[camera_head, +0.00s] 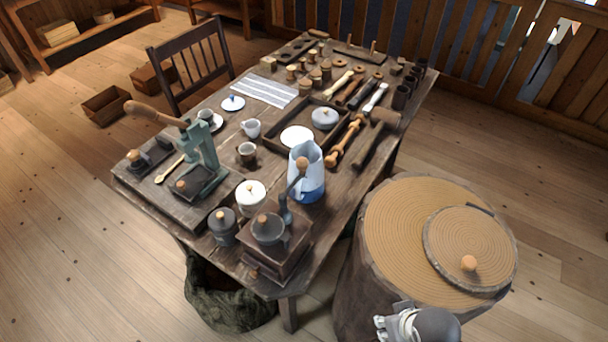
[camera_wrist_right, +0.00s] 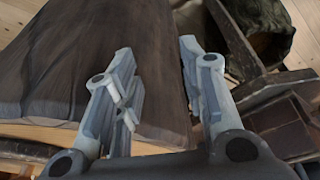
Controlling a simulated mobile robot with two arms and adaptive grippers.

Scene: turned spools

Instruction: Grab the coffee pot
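The coffee pot (camera_head: 311,186) appears to be the tall blue-and-white vessel standing upright near the table's front right part. The crank of the coffee grinder (camera_head: 270,250) partly covers it. My right gripper (camera_head: 391,319) is at the bottom edge of the head view, in front of the wooden stump and well apart from the pot. In the right wrist view the two fingers of my right gripper (camera_wrist_right: 160,85) are spread with nothing between them. I cannot make out the pot in that view. My left gripper is not in view.
The stump (camera_head: 385,225) with a round knobbed lid (camera_head: 470,250) stands right of the table. A white lidded pot (camera_head: 251,196), a grey canister (camera_head: 222,227) and a tray (camera_head: 272,141) sit around the pot. A dark sack (camera_head: 225,300) lies below the table.

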